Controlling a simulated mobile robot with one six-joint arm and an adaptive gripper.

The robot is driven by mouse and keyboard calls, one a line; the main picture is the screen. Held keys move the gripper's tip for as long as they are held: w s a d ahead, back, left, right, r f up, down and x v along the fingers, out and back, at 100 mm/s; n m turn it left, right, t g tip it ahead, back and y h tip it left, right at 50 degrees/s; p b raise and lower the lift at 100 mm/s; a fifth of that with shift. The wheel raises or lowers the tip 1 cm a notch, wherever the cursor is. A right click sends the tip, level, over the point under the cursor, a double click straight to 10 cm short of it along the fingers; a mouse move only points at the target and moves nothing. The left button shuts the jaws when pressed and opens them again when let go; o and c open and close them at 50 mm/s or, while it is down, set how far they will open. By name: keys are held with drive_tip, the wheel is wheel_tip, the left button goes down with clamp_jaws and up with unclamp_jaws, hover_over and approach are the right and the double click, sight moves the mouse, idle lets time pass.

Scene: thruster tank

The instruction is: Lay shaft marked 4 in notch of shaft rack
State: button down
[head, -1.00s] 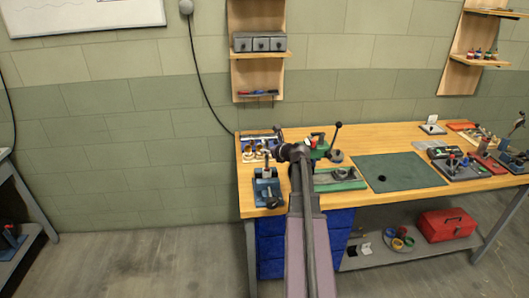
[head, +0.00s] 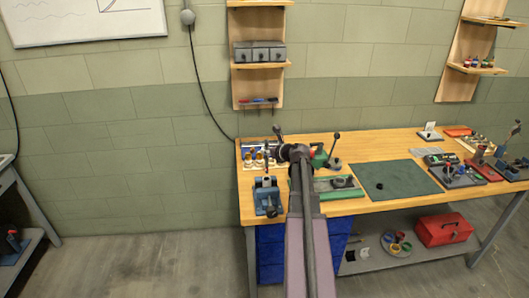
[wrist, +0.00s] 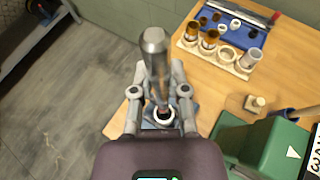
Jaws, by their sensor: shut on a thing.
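My gripper (wrist: 160,92) is shut on a grey metal shaft (wrist: 154,55), which stands up between the two fingers in the wrist view. No number can be read on the shaft, so I cannot tell if it is the one marked 4. A pale notched holder (wrist: 219,59) with brass and grey cylinders lies to the right of my gripper in the wrist view. It also shows at the table's back left in the head view (head: 252,164). I cannot tell whether this is the shaft rack.
A blue vise (head: 267,194) stands at the bench's left front corner. A green machine (wrist: 262,147) is right of my gripper in the wrist view. The dark green mat (head: 396,181) is mostly clear. A red toolbox (head: 444,229) sits on the lower shelf.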

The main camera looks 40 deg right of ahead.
drive_tip(key=shift+r, duration=0.1)
idle(0.3)
drive_tip(key=shift+r+p, duration=4.95)
drive_tip(key=shift+p, duration=0.1)
drive_tip(key=shift+f+b, duration=1.15)
drive_tip(key=shift+s, duration=0.2)
